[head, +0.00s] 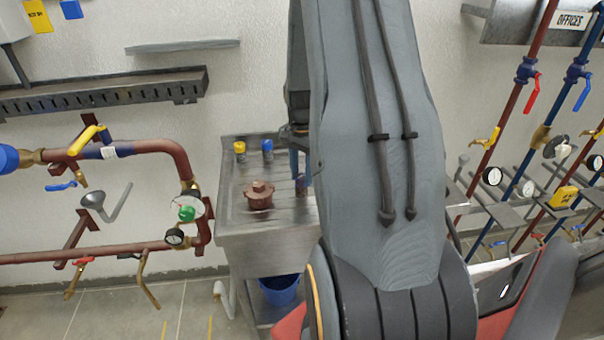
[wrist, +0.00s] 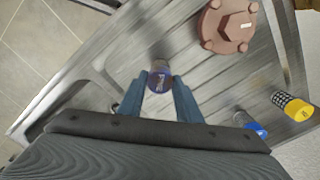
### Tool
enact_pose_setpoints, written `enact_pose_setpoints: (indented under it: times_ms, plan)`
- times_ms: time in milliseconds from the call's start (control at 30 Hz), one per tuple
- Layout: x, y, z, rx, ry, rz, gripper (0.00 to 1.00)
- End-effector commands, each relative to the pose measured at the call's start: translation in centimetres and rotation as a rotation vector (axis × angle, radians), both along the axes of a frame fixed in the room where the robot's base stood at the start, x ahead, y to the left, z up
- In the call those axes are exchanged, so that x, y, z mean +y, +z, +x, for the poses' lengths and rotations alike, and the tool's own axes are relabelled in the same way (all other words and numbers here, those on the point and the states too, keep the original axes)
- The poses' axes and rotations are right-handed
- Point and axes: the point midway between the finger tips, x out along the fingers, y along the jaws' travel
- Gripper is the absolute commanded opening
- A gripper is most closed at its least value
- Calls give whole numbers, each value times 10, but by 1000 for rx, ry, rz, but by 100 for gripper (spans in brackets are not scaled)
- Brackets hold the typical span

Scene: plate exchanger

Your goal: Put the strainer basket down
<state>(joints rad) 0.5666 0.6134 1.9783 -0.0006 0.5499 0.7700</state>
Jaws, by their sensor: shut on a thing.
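My gripper (head: 301,172) is low over the right part of the steel sink bench, partly hidden by my arm in the head view. In the wrist view, its two blue fingers (wrist: 158,92) are shut on the strainer basket (wrist: 159,77), a small dark cylinder with a blue-purple end. The basket also shows below the fingers in the head view (head: 301,187). It looks upright and close to the steel top (head: 240,222). I cannot tell whether it touches the surface.
A brown-red flanged body with a hex plug (head: 258,195) stands left of the basket on the bench. A yellow-capped item (head: 240,150) and a blue-capped item (head: 267,149) stand at the back. A blue bucket (head: 281,291) is below. Pipes with valves (head: 110,152) run left.

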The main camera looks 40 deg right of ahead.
Motion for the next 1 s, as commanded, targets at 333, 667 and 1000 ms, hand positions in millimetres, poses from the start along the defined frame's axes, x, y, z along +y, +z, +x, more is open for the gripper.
enact_pose_setpoints:
  times_ms: [333, 667, 1000]
  plan:
    - [0, -8, 1, -1, 1, -1, 10]
    - [0, -9, 0, 0, 1, 0, 50]
    - [0, 3, 2, -4, 1, -2, 50]
